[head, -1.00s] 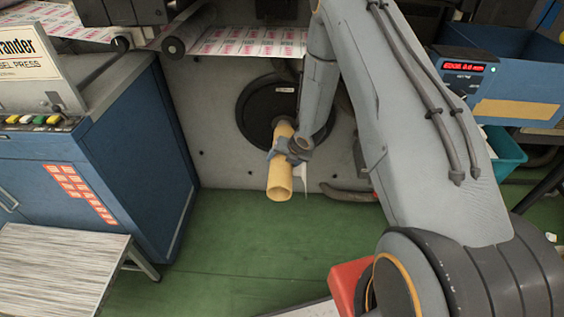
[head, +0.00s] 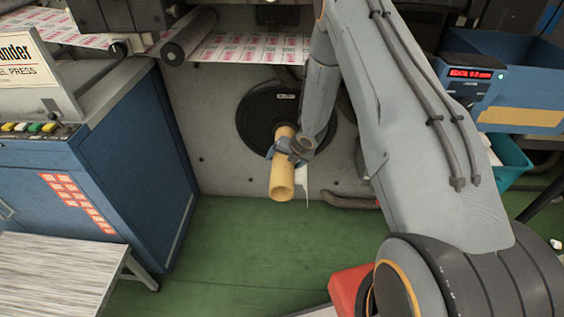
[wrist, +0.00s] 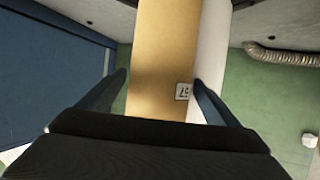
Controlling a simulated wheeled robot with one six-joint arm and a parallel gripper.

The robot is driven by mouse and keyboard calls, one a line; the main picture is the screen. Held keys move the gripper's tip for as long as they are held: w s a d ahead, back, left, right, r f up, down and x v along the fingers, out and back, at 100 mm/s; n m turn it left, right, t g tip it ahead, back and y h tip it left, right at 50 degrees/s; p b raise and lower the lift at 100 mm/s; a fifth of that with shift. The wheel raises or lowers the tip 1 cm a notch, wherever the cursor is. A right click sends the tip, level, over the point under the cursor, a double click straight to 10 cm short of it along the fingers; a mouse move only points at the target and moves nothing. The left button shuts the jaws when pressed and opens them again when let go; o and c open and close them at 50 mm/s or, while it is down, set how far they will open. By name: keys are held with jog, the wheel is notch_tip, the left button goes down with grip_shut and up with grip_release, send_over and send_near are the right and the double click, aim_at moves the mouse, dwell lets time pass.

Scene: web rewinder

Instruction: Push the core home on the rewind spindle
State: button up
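The core is a tan cardboard tube (head: 281,182), its open end facing me and tilted down in the head view. Its far end meets the middle of a round black disc (head: 255,108) on the grey machine face. The spindle itself is hidden by the core, so I cannot tell how far on the core sits. My gripper (head: 284,150) is around the core about midway along it. In the wrist view my gripper's fingers (wrist: 160,78) lie on either side of the core (wrist: 162,50), tips at its edges. A small printed label shows on the core.
A white strip (head: 302,184) hangs beside the core. A blue cabinet (head: 150,165) stands at left, with a striped table (head: 55,270) in front. A printed web (head: 250,48) runs above the disc. A hose (head: 350,201) lies at right. Green floor (head: 230,250) is clear below.

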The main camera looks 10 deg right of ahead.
jog(key=shift+s+a+r, duration=0.1)
jog(key=shift+v, duration=3.8)
jog(key=s+d+r+m+g+h+p, duration=0.1)
jog(key=s+r+m+h, duration=0.1)
jog(key=s+r+m, duration=0.55)
jog(key=s+d+r+m+g+h+p, duration=0.1)
jog(key=s+d+r+m+h+p, duration=0.1)
jog(key=s+r+m, duration=0.55)
jog(key=s+a+r+m+g, duration=0.1)
jog(key=s+a+r+m, duration=0.1)
jog(key=s+r+m, duration=0.4)
jog(key=s+a+r+m+g+y+p, duration=0.1)
jog(key=s+a+r+m+g, duration=0.1)
jog(key=s+r+m, duration=0.5)
jog(key=s+a+m, duration=0.1)
jog(key=s+m, duration=0.2)
jog(key=s, duration=0.2)
jog(key=shift+s+a+m+g+p, duration=0.25)
jog(key=shift+m+g+p, duration=0.05)
jog(key=shift+m, duration=0.1)
jog(key=shift+c, duration=0.4)
